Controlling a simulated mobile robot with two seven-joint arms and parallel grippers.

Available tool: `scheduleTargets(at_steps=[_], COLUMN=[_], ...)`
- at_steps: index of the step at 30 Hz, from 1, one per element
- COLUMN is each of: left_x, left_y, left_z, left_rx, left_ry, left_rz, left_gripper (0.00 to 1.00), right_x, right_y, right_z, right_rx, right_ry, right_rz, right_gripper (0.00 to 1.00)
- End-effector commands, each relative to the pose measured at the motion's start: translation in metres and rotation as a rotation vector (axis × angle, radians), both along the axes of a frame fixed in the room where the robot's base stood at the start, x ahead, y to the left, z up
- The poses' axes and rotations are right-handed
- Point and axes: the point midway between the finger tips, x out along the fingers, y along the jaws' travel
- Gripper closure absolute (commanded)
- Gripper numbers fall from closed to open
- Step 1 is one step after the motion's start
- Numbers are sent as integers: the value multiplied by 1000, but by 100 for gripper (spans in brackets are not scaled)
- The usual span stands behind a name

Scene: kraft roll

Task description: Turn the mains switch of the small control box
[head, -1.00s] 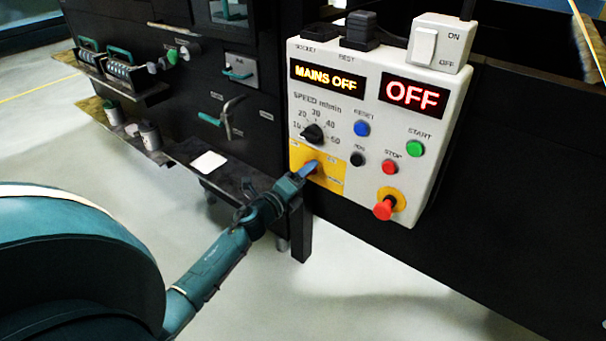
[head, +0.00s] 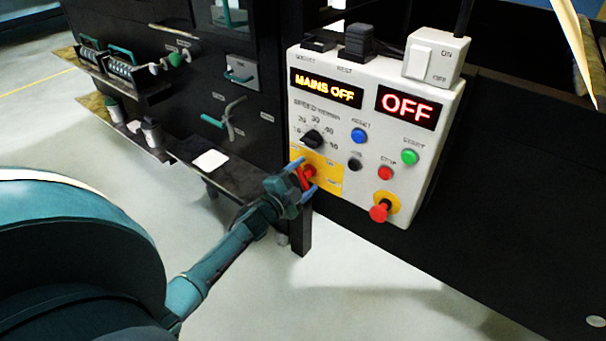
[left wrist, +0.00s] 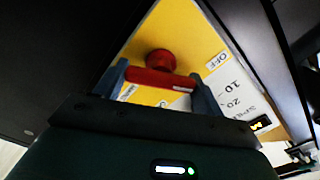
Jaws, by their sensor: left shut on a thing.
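The small control box (head: 420,135) is pale, with displays reading MAINS OFF and OFF. Its mains switch (head: 307,178) is a red bar handle on a yellow plate (head: 326,178) at the box's lower left. My left gripper (head: 305,177) is at the switch, one blue finger on each side. In the left wrist view the red handle (left wrist: 160,79) lies between the two fingertips (left wrist: 162,84), which are shut on its ends. An OFF label (left wrist: 216,61) shows on the plate there. The gripper hides part of the plate in the head view. My right gripper is not in view.
A white rocker switch (head: 431,60) sits on top. A dark shelf (head: 230,170) is left of the gripper. Floor below is clear.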

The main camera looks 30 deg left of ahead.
Motion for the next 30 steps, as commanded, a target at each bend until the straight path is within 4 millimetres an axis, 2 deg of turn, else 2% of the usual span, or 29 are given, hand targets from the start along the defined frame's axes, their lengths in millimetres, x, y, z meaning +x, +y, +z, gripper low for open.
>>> scheduleTargets(at_steps=[7, 12, 20, 30], left_x=[0, 0, 0, 0], left_y=[1, 1, 1, 1], left_z=[1, 1, 1, 1], left_rx=[-169, -244, -295, -305], left_ry=[15, 20, 24, 25], left_rz=[0, 0, 0, 0], left_gripper=[54, 54, 54, 54], right_x=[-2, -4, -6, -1], right_y=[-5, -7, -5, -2], right_z=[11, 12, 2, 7], right_rx=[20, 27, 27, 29], right_ry=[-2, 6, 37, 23], right_rz=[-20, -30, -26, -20], right_gripper=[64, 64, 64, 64])
